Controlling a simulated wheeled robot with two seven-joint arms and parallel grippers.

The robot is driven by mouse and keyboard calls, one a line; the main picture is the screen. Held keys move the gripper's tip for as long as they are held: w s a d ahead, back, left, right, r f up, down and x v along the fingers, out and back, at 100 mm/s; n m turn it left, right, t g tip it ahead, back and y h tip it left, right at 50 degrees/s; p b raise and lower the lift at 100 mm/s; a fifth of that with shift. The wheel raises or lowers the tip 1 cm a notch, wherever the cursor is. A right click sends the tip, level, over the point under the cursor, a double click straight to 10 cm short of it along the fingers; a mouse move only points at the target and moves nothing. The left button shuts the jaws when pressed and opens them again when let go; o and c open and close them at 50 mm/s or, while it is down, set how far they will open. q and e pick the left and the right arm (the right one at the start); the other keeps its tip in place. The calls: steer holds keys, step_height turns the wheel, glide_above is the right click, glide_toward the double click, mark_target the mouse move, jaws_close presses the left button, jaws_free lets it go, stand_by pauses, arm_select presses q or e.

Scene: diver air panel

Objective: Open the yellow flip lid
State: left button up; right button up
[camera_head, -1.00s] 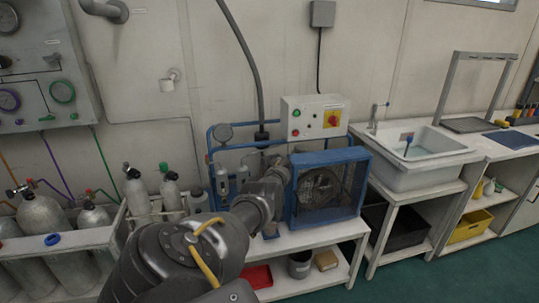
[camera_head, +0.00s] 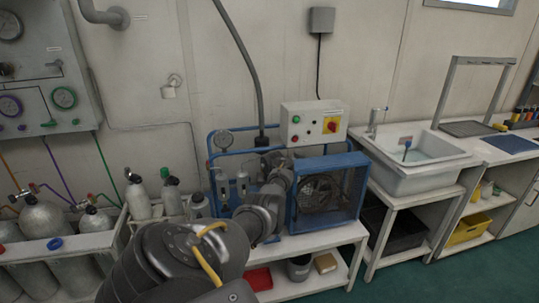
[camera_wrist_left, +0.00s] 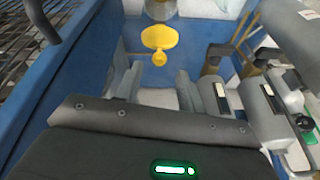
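The yellow flip lid (camera_wrist_left: 159,38) shows in the left wrist view at upper middle, with a small round tab below it. It lies just ahead of my left gripper (camera_wrist_left: 156,78), whose two grey fingers appear apart with a gap between them. The fingers do not visibly touch the lid. In the head view my left arm reaches to the compressor (camera_head: 327,190) in its blue frame; the lid is hidden there, and the gripper is hard to make out behind the arm. My right gripper is not in view.
Blue frame walls flank the lid on the left in the wrist view. Grey cylinders (camera_wrist_left: 290,38) stand close on the right. In the head view, a control box (camera_head: 314,122) sits above the compressor, gas cylinders (camera_head: 42,225) at left and a sink (camera_head: 420,160) at right.

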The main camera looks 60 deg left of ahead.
arm_select(q)
steer(key=p+v, duration=0.1)
steer(key=v, duration=0.5)
stand_by(0.5)
steer(key=s+d+f+m+y, duration=0.1)
steer(key=s+d+f+m, duration=0.4)
steer(key=f, duration=0.7)
steer(key=s+d+f+m+y, duration=0.15)
steer(key=s+d+f, duration=0.25)
steer(key=d+f, duration=0.55)
steer(key=s+d+f+m+y, duration=0.1)
steer(key=s+d+f+m, duration=0.25)
steer(key=f, duration=1.05)
steer(key=s+d+f+m+h, duration=0.1)
steer(key=s+d+f, duration=0.4)
steer(key=s+d, duration=0.5)
steer(key=s+d+f+m+h, duration=0.2)
steer(key=s+d+f, duration=0.3)
steer(key=s+d, duration=0.5)
steer(key=s+d+f+m+h, duration=0.1)
steer(key=s+d+f+h, duration=0.3)
steer(key=s+d, duration=0.6)
steer(key=shift+d+f+m, duration=0.4)
steer(key=shift+f, duration=0.05)
steer(key=shift+s, duration=0.15)
